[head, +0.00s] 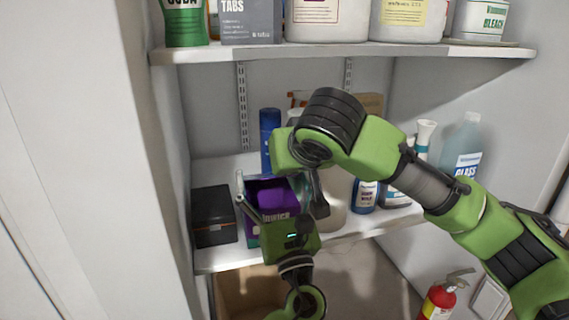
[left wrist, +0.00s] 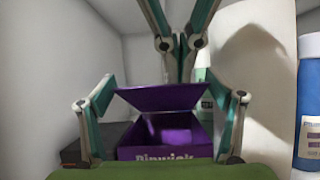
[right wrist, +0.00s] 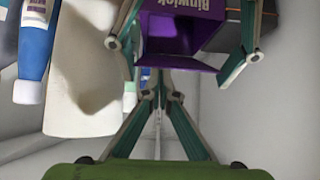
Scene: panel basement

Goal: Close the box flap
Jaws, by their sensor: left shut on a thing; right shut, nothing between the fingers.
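The purple box (head: 262,217), also in the left wrist view (left wrist: 160,156), stands on the middle shelf with its printed side facing me. Its flap (left wrist: 170,97) is raised and tilted, and the opening below it shows. My left gripper (head: 274,183) comes from the front and has a finger on each side of the box, shut on it. In the left wrist view its fingers flank the box (left wrist: 161,82). My right gripper (right wrist: 160,92) is shut and empty. Its fingertips (left wrist: 180,72) are close to the flap; I cannot tell whether they touch it.
A black box (head: 213,216) stands close left of the purple box. A blue cylinder (head: 270,140) stands behind. Bottles, including a blue one (head: 364,195), stand to the right. The upper shelf (head: 340,51) hangs above. A red extinguisher (head: 440,299) is at lower right.

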